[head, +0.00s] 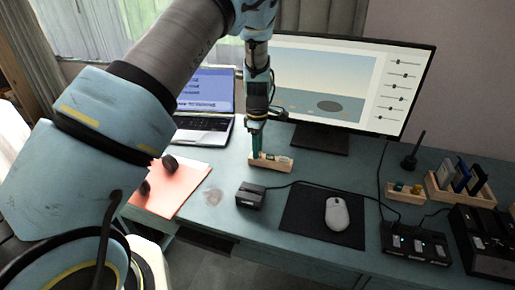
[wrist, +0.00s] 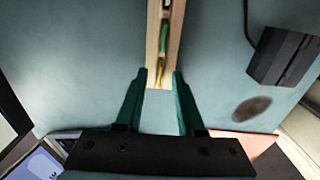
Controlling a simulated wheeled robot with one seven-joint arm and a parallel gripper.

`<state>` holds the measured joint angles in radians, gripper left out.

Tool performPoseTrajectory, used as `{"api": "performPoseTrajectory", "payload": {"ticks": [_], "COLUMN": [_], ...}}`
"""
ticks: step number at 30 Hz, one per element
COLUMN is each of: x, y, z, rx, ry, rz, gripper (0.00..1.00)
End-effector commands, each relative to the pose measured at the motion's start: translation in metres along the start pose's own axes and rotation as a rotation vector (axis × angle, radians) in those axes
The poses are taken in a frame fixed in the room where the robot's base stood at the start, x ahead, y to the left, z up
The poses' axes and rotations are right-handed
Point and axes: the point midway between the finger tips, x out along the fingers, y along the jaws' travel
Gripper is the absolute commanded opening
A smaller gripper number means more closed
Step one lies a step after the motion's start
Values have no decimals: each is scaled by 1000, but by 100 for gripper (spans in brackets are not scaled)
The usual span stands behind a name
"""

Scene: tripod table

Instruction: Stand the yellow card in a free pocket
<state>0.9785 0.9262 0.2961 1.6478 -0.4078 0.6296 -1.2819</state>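My gripper (head: 257,150) points down at the left end of a small wooden holder (head: 270,165) near the laptop. In the wrist view its two green fingers (wrist: 160,76) are apart, one on each side of the near end of the wooden holder (wrist: 151,45). A narrow yellow piece (wrist: 161,70) and a green piece (wrist: 164,38) show in the holder's slot; I cannot tell for sure that the yellow one is the card. No contact with the fingers is visible. A wooden rack (head: 460,197) with several upright cards, some blue, stands at the far right.
A smaller wooden block (head: 404,195) with small items stands left of the rack. A black box (head: 250,196), a mouse (head: 337,213) on a dark mat, and a monitor (head: 340,85) surround the holder. Cables cross the table. A laptop (head: 205,105) is at left.

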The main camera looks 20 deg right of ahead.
Motion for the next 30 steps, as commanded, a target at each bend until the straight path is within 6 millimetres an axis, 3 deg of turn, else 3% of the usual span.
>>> {"api": "performPoseTrajectory", "payload": {"ticks": [5,18,30], "x": [-16,-95,-108], "y": [1,1,0], "z": [0,0,0], "rx": [0,0,0], "ry": [1,0,0], "rz": [4,3,0], "gripper": [38,38,38]}}
